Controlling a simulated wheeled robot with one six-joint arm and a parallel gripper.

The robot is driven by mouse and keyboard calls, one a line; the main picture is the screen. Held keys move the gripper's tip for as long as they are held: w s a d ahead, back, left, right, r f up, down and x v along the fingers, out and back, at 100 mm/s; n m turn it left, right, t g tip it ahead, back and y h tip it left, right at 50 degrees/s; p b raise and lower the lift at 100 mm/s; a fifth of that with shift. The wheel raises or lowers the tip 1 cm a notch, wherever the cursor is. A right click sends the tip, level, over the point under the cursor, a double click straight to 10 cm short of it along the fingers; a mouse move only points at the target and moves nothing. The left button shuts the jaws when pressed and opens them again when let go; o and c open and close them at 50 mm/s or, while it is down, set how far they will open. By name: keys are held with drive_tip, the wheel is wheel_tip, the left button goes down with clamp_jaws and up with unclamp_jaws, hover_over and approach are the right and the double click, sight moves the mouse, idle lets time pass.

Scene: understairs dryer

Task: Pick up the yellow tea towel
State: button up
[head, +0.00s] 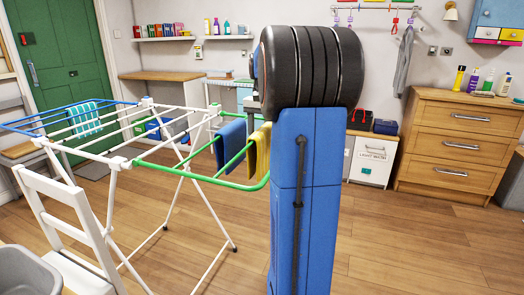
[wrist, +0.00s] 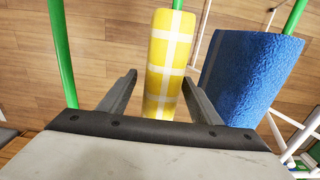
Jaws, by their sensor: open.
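The yellow tea towel (head: 258,152) hangs over the green rail at the near right end of the drying rack (head: 150,140), partly hidden behind my arm in the head view. In the wrist view the yellow tea towel (wrist: 168,65), with a pale check pattern, runs down between the two open fingers of my gripper (wrist: 160,95). A gap shows between the towel and the left finger; the right finger is close beside it. I cannot tell whether that finger touches it. In the head view my gripper is hidden behind my arm.
A blue towel (wrist: 250,75) hangs close to the right of the yellow one in the wrist view; it also shows in the head view (head: 231,143). A white chair (head: 70,230) and grey basin (head: 28,270) stand at the near left. Wooden floor (head: 410,250) is clear at the right.

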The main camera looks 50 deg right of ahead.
wheel_tip(320, 180, down, 4)
drive_tip(key=shift+w+a+r, duration=0.1)
drive_tip(key=shift+a, duration=0.05)
drive_tip(key=shift+c, duration=0.4)
drive_tip(key=c, duration=1.1)
drive_tip(key=shift+r, duration=0.1)
wheel_tip(320, 180, up, 18)
drive_tip(key=shift+r, duration=0.35)
